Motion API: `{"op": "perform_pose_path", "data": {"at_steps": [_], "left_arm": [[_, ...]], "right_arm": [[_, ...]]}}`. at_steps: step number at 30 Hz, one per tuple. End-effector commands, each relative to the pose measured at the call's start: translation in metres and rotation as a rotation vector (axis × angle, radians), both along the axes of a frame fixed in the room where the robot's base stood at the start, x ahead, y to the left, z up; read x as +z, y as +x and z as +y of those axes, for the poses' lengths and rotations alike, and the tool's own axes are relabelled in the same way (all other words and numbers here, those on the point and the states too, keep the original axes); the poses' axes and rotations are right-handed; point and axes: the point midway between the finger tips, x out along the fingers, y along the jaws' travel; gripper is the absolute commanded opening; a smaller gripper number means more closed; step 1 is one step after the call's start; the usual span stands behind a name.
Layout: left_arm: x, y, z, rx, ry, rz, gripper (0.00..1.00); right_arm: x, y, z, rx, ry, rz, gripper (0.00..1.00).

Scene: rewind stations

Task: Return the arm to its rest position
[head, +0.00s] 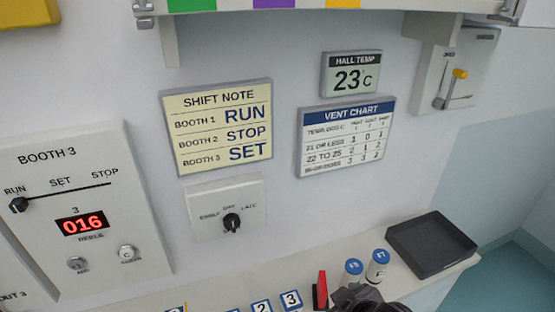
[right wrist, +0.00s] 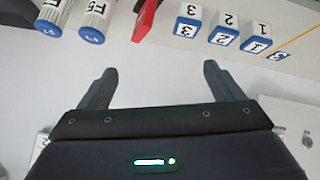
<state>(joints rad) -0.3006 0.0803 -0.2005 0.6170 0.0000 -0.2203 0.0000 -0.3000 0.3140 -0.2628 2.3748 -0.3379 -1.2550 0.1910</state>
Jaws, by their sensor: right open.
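My right gripper (right wrist: 157,80) is open and empty in the right wrist view, its two dark fingers apart over a bare pale surface. In the head view a dark part of my right arm shows at the bottom edge, beside two blue-capped canisters, and its fingers cannot be made out there. My left gripper is in neither view.
Two canisters (head: 377,266), a red item (head: 321,290) and numbered blocks (head: 291,299) stand on the shelf near my right arm. A black tray (head: 404,233) lies at its right end. The Booth 3 panel (head: 100,165) and a dial plate (head: 205,222) are on the wall.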

Motion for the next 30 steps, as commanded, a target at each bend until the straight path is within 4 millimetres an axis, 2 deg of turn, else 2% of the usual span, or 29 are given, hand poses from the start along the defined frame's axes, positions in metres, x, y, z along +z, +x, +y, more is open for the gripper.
{"op": "perform_pose_path", "data": {"at_steps": [3, 6, 12, 17, 23, 26, 29, 30], "left_arm": [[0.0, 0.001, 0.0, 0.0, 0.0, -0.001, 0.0], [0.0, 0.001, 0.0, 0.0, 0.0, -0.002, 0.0], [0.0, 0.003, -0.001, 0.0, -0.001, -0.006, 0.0], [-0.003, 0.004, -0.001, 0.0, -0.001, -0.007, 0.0], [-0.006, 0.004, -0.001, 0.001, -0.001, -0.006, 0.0], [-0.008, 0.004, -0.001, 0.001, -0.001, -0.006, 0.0], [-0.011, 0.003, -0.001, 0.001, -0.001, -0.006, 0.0], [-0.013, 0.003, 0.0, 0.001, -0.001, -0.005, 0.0]], "right_arm": [[-0.017, -0.028, -0.03, -0.156, 0.014, 0.14, 0.87], [-0.029, -0.052, -0.051, -0.258, 0.024, 0.249, 0.87], [-0.051, -0.1, -0.079, -0.412, 0.046, 0.446, 0.87], [-0.1, -0.085, -0.076, -0.4, 0.036, 0.449, 0.87], [-0.17, -0.078, -0.074, -0.396, 0.029, 0.471, 0.87], [-0.216, -0.079, -0.074, -0.394, 0.024, 0.487, 0.87], [-0.273, -0.087, -0.074, -0.391, 0.017, 0.508, 0.87], [-0.299, -0.093, -0.075, -0.39, 0.015, 0.517, 0.87]]}}
